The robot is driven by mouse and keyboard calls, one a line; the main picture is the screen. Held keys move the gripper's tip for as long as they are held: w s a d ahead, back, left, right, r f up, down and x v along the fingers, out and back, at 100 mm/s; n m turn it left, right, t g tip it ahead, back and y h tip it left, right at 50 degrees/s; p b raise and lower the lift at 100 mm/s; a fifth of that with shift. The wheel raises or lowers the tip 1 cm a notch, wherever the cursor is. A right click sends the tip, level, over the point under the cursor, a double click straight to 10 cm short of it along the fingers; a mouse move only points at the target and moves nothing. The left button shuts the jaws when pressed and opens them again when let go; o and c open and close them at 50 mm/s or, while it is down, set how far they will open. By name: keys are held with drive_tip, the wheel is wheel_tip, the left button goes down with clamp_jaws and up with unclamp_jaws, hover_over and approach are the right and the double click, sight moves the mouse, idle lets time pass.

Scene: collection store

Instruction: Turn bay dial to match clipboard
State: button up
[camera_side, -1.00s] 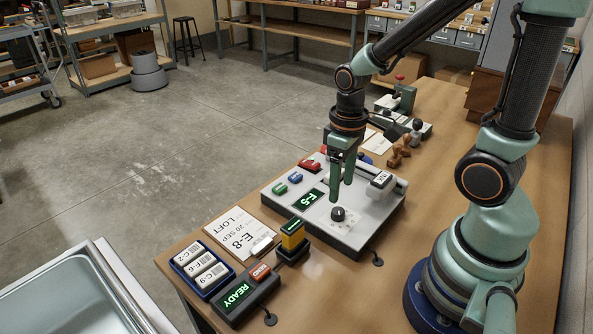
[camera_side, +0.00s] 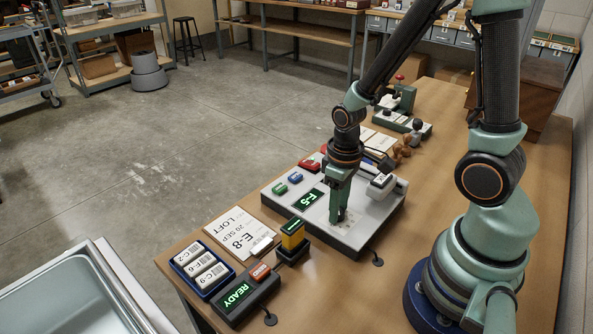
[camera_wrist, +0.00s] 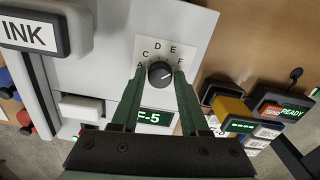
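The bay dial (camera_wrist: 160,74) is a dark round knob on the light console panel, with an arc of letters around its far side. It lies between the fingertips of my gripper (camera_wrist: 160,80), which look open with a finger at each side and narrow gaps. In the side view my gripper (camera_side: 338,217) is down at the panel and hides the dial. The green display (camera_side: 310,199) reads F-5; it also shows in the wrist view (camera_wrist: 150,118). The clipboard (camera_side: 240,233) lies left of the console and reads E-8, 20 SEP, LOFT.
Blue (camera_side: 295,177), green (camera_side: 280,188) and red (camera_side: 309,165) buttons sit on the console's far left. An INK-labelled block (camera_wrist: 30,34) stands beside the dial area. A yellow stamp-like block (camera_side: 292,236), READY box (camera_side: 238,294) and blue label tray (camera_side: 183,258) stand nearby.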

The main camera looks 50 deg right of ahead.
clamp_jaws()
drive_tip(key=shift+n, duration=2.8)
drive_tip(key=o, duration=0.6)
unclamp_jaws()
drive_tip(key=shift+c, duration=0.2)
drive_tip(key=shift+r, duration=0.1)
wheel_tip(320, 180, up, 12)
